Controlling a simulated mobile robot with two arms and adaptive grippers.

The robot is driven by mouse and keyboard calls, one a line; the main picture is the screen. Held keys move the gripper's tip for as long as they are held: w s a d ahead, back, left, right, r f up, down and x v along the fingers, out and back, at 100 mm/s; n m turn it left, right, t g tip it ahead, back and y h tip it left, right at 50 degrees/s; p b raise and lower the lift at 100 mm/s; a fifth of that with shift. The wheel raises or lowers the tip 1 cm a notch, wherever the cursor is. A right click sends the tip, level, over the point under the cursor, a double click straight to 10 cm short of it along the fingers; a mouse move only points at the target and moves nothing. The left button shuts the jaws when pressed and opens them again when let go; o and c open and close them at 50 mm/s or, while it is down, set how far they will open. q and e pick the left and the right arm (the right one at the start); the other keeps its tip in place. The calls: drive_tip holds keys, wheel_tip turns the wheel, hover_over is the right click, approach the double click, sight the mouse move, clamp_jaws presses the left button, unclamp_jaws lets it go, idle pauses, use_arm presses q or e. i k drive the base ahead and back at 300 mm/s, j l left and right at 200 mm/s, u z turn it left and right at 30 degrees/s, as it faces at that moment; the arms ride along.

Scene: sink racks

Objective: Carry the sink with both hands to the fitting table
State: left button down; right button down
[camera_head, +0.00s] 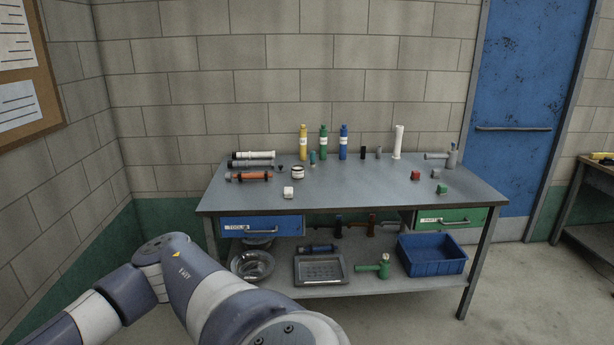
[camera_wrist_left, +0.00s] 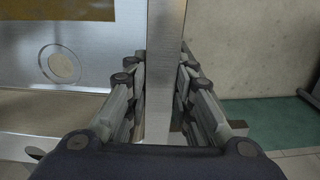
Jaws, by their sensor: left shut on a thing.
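In the left wrist view, my left gripper (camera_wrist_left: 160,85) is shut on an upright metal edge, apparently the rim of the sink (camera_wrist_left: 108,62). The sink's grey metal face fills the left of that view, with a round hole in it and an ochre patch above. The rest of the sink is outside the frame. In the head view my left arm comes in at the lower left, with its gripper out of sight. A grey workbench (camera_head: 365,205) stands ahead against the block wall; I cannot tell whether it is the fitting table. My right gripper is in neither view.
The workbench carries bottles, pipes and small fittings. Its lower shelf holds a blue bin (camera_head: 433,268), a grey tray (camera_head: 308,282) and a round metal basin (camera_head: 240,277). A blue door (camera_head: 525,90) is to the right, with another table (camera_head: 603,165) beyond. Floor is open at lower right.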

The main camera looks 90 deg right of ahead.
sight(362, 188)
drive_tip(key=l+z, duration=0.1)
drive_tip(key=z, duration=2.6)
drive_tip(key=i+l, duration=0.4)
drive_tip(key=i, duration=0.15)
drive_tip(key=i+l, duration=0.4)
drive_tip(key=i, duration=0.2)
drive_tip(key=i+l, duration=0.4)
drive_tip(key=i, duration=0.15)
drive_tip(key=i+l, duration=0.35)
drive_tip(key=i, duration=1.25)
drive_tip(key=l+z, duration=0.05)
drive_tip(key=l, duration=0.05)
